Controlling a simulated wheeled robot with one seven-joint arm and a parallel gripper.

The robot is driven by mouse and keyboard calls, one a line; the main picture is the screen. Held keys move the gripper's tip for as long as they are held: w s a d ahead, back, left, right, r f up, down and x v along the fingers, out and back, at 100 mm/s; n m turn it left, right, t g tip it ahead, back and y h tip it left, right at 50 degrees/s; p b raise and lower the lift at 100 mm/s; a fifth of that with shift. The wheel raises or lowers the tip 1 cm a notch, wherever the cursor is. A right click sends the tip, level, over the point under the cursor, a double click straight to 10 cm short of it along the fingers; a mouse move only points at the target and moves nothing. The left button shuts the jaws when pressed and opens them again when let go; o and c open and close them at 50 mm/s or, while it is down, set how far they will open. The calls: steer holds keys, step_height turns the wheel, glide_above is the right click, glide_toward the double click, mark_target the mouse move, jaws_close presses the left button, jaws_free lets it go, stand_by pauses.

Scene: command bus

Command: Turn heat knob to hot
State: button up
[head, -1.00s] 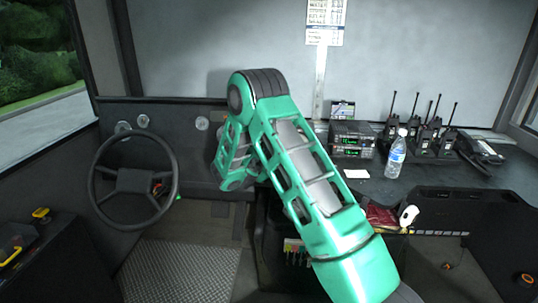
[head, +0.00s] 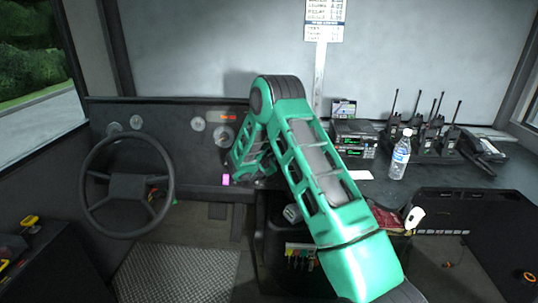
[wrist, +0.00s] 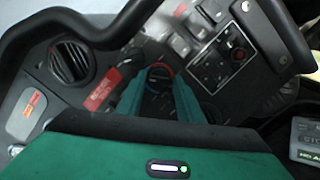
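The heat knob (wrist: 160,77) is a dark round dial with a red and blue ring on the dashboard panel, in the upper middle of the wrist view. My gripper (wrist: 159,84) has two teal fingers pointing at it, set apart. The knob shows between the fingertips, and I cannot tell whether they touch it. In the head view my green arm bends down to the dashboard and hides the knob and my fingertips.
A steering wheel (head: 128,186) stands at the left. Radios (head: 354,138) and a water bottle (head: 400,154) stand on the right counter. In the wrist view a round air vent (wrist: 72,62), a red label (wrist: 103,89) and switches (wrist: 180,45) surround the knob.

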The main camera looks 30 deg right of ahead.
steer(key=shift+a, duration=0.1)
steer(key=shift+c, duration=0.4)
steer(key=c, duration=0.7)
